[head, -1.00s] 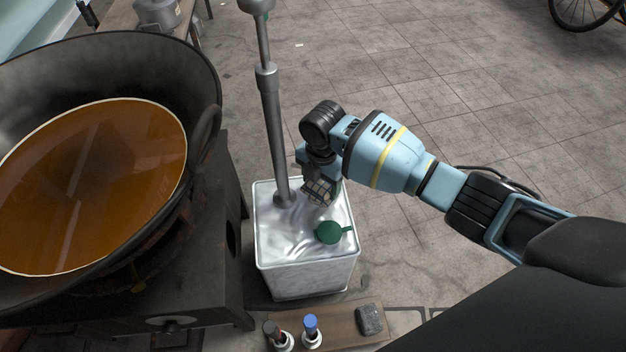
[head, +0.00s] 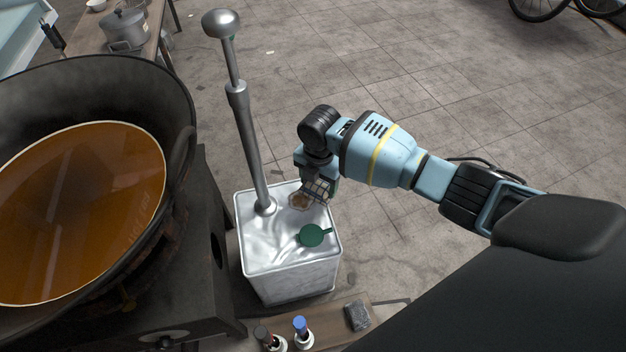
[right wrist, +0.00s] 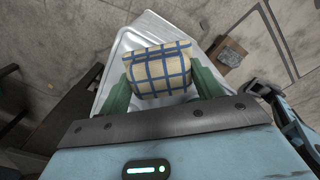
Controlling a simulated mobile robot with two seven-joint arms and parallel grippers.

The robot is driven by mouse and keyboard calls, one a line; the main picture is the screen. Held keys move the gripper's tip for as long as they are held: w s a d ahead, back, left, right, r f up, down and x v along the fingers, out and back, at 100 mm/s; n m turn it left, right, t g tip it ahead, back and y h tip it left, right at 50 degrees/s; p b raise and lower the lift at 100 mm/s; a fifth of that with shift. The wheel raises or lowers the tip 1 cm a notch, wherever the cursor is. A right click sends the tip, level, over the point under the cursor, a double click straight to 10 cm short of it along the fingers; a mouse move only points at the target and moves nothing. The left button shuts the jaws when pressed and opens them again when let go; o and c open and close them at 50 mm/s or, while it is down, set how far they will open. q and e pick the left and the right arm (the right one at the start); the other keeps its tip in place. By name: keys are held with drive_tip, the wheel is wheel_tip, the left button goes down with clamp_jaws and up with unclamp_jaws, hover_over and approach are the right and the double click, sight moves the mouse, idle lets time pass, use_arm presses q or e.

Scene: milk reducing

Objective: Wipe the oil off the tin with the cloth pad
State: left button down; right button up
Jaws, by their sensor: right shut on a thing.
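The square silver tin (head: 285,285) stands on the floor right of the wok. A small brown patch that looks like oil (head: 300,201) shows on the far right part of its top. My right gripper (head: 319,186) is shut on the cloth pad (head: 318,194), at the tin's far right corner, just right of the patch. In the right wrist view the pad (right wrist: 158,70) is cream with blue checks, held between two green fingers above the tin's top (right wrist: 150,27). I cannot tell whether the pad touches the tin. My left gripper is not in view.
A metal pump (head: 248,130) rises from the tin's top, and a green cap (head: 312,236) lies nearer. A low wooden board (head: 333,322) holds two bottles and a grey block (head: 357,316).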

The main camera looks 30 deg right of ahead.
sight(302, 192)
drive_tip(key=shift+r, duration=0.1)
drive_tip(key=shift+a, duration=0.1)
drive_tip(key=shift+w+a, duration=0.1)
drive_tip(key=shift+a, duration=0.1)
drive_tip(key=shift+w+a, duration=0.2)
drive_tip(key=shift+a, duration=0.55)
drive_tip(key=shift+w+a, duration=0.2)
drive_tip(key=shift+a, duration=0.65)
drive_tip(key=shift+w+a, duration=0.1)
drive_tip(key=shift+w+a+r, duration=0.1)
drive_tip(key=shift+w+a, duration=0.15)
drive_tip(key=shift+a, duration=0.65)
drive_tip(key=shift+w+a+r, duration=0.1)
drive_tip(key=shift+w+a, duration=0.15)
drive_tip(key=shift+a, duration=0.6)
